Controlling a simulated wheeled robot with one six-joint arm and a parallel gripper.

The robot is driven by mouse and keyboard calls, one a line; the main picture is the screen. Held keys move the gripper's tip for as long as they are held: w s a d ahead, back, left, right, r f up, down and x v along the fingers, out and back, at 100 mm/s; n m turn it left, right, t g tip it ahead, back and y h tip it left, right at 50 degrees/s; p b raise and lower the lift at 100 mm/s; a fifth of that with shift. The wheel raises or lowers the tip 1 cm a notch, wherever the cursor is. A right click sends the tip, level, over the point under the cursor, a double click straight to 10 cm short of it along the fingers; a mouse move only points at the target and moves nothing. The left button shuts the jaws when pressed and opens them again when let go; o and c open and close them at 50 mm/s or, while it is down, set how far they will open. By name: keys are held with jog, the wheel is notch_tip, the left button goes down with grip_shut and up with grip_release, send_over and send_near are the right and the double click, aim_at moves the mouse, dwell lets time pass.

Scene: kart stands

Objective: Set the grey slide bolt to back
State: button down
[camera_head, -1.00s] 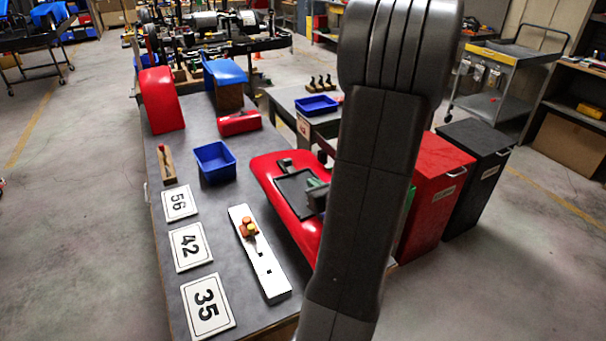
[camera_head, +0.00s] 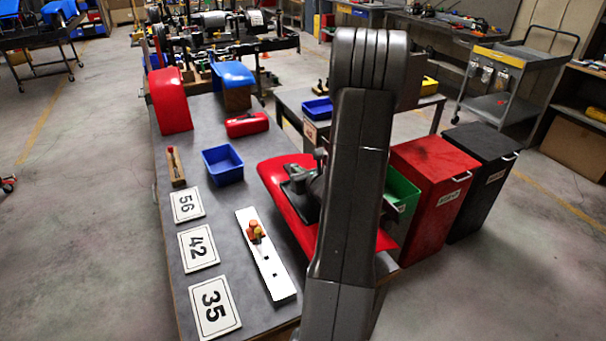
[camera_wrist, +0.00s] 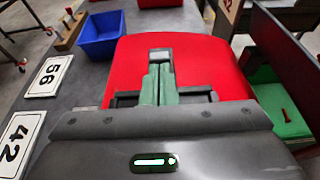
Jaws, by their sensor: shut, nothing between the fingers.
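The grey slide bolt (camera_wrist: 160,57) shows in the wrist view as a small grey block at the far end of a dark plate on the red panel. In the head view the bolt (camera_head: 292,169) is small and partly crowded by my arm. My gripper (camera_wrist: 160,74) has its two greenish-grey fingers together, right in front of the bolt's near side. Whether the fingertips touch it I cannot tell. In the head view my gripper (camera_head: 303,186) is low over the dark plate, largely hidden by my arm. The red panel (camera_head: 276,172) lies on the grey bench.
A white strip (camera_head: 273,268) with orange and yellow knobs lies left of the panel. Number boards 56, 42 and 35 (camera_head: 214,308) line the bench's left side. A blue bin (camera_head: 222,166) and a red toolbox (camera_head: 247,125) stand farther back. Green, red (camera_head: 428,190) and black bins stand right.

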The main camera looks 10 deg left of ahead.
aim_at(294, 164)
jog(key=x, duration=0.2)
jog(key=b+x, duration=0.1)
jog(key=shift+w+a+r, duration=0.2)
jog(key=shift+r, duration=0.1)
jog(key=shift+w+a, duration=0.2)
jog(key=shift+w, duration=0.1)
jog(key=shift+r, duration=0.2)
jog(key=shift+d, duration=0.1)
